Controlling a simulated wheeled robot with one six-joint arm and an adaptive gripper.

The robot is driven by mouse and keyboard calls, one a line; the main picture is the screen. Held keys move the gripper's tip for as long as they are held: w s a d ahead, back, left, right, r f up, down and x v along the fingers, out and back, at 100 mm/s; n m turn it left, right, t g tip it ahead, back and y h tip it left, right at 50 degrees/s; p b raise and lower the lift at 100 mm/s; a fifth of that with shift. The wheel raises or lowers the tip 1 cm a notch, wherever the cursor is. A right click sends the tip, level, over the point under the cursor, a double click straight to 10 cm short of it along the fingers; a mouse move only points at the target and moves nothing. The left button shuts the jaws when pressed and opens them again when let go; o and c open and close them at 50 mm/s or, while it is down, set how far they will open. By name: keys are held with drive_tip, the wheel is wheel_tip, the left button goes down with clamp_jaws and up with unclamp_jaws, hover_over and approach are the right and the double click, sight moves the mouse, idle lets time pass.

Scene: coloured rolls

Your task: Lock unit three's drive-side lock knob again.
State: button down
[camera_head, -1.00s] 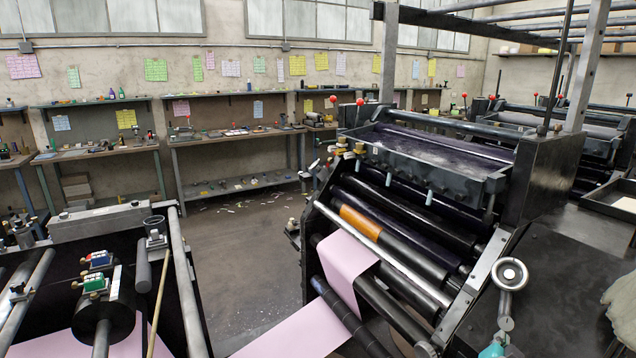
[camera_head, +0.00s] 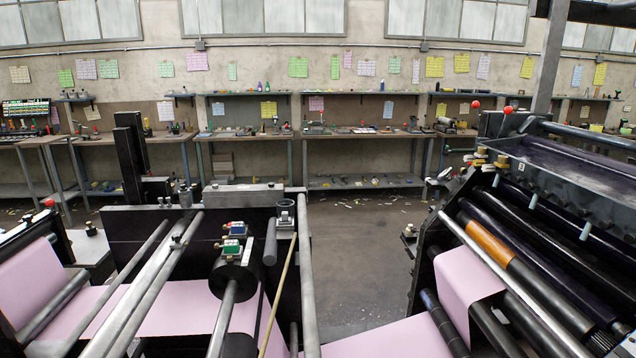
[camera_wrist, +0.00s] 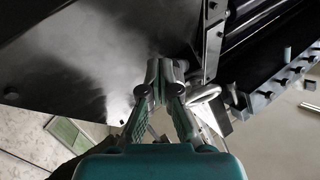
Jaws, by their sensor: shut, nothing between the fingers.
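My gripper (camera_wrist: 165,80) shows in the wrist view, its fingers together and empty. It is beside a dark, glossy machine panel (camera_wrist: 75,60); a bright curved metal part (camera_wrist: 206,94) shows just right of the fingers, and I cannot tell if they touch. The head view does not show my gripper. At its right stands a printing unit (camera_head: 530,215) with dark rollers, red ball knobs (camera_head: 476,105) and brass-coloured fittings (camera_head: 480,152). I cannot tell which part is unit three's drive-side lock knob, or whether any knob is locked.
A machine with a black side plate (camera_head: 150,222), bars and a pink paper web (camera_head: 185,306) fills the left foreground. Between it and the printing unit is open floor (camera_head: 355,245). Workbenches (camera_head: 350,136) with small items line the back wall. Scraps lie on the floor below them.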

drive_tip(key=shift+w+a+r, duration=0.3)
drive_tip(key=shift+w, duration=0.3)
drive_tip(key=shift+w+a+r, duration=0.1)
drive_tip(key=shift+w+r, duration=0.25)
drive_tip(key=shift+w, duration=0.05)
idle(0.6)
drive_tip(key=v, duration=0.6)
drive_tip(key=shift+r, duration=0.3)
idle(0.4)
drive_tip(key=d+f, duration=0.3)
drive_tip(key=d, duration=0.2)
drive_tip(key=shift+w+d+f, duration=0.25)
drive_tip(key=shift+w+d, duration=0.15)
drive_tip(key=shift+w, duration=0.05)
idle(0.3)
